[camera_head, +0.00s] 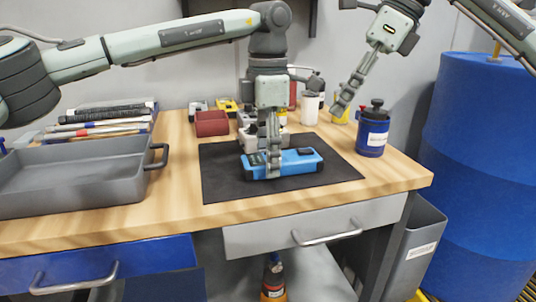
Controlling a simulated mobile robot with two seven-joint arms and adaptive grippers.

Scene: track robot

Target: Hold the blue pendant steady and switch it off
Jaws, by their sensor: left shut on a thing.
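The blue pendant (298,160) lies on a black mat (225,187) on the wooden workbench. It has dark parts on its top face. My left gripper (268,168) points down over the pendant's left half and is shut on it. The fingers hide part of the pendant's top. My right gripper (340,107) is raised at the back right, above the bench and apart from the pendant. Its fingers look close together, but I cannot make out whether they are fully shut.
A grey tray (75,190) fills the bench's left side. A blue canister (372,134) stands right of the mat. A blue drum (480,150) stands at the right.

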